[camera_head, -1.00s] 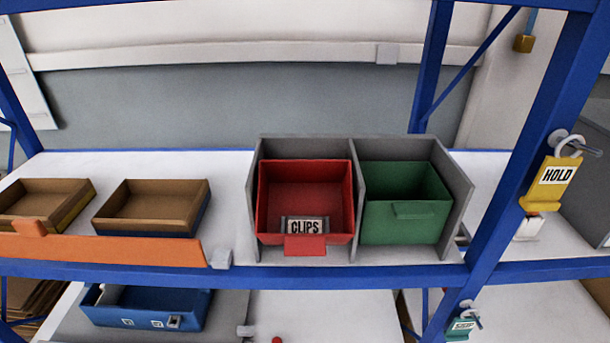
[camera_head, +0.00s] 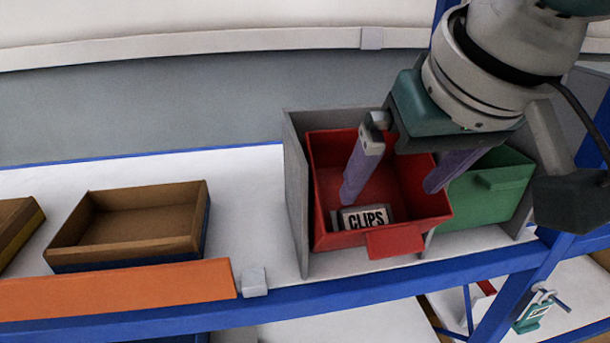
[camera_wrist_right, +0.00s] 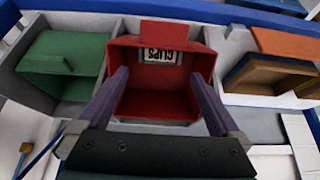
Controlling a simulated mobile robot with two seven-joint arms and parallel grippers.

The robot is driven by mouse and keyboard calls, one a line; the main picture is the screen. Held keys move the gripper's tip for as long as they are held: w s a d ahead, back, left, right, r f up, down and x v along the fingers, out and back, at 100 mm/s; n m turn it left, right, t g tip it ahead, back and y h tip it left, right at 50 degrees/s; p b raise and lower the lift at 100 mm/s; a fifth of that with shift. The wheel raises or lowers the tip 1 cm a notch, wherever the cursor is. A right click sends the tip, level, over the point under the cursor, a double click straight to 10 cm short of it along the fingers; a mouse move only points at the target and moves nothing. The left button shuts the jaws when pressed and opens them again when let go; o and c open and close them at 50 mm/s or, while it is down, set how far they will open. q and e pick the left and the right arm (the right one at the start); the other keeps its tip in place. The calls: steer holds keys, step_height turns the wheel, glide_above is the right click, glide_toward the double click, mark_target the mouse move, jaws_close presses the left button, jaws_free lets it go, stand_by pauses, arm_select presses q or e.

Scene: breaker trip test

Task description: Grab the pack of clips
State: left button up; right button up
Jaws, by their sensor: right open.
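The pack of clips (camera_head: 366,217) is a small pale pack with a dark-lettered "CLIPS" label. It lies in the front of the red bin (camera_head: 328,228), and it also shows in the right wrist view (camera_wrist_right: 160,56). My right gripper (camera_head: 392,192) is open above the red bin, its two purple fingers spread wide. In the head view the left finger reaches down near the left end of the pack; I cannot tell if they touch. In the right wrist view nothing is between the fingers. My left gripper is not in view.
The red bin sits in a grey divider (camera_head: 296,165) beside a green bin (camera_head: 484,201). A brown tray (camera_head: 125,222) stands to the left behind an orange strip (camera_head: 115,289). Blue shelf rails and a right post (camera_head: 590,150) frame the area. White shelf between tray and divider is clear.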

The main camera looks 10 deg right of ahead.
mark_target(366, 216)
steer(key=x, duration=0.4)
steer(key=shift+d+f, duration=0.1)
steer(key=shift+d, duration=0.05)
steer(key=shift+w+a+p+x, duration=0.1)
steer(key=shift+p+x, duration=0.05)
steer(key=shift+x, duration=1.2)
steer(key=shift+w+a+p+x, duration=0.1)
steer(key=shift+p+x, duration=0.05)
steer(key=shift+x, duration=1.15)
steer(key=c, duration=1.1)
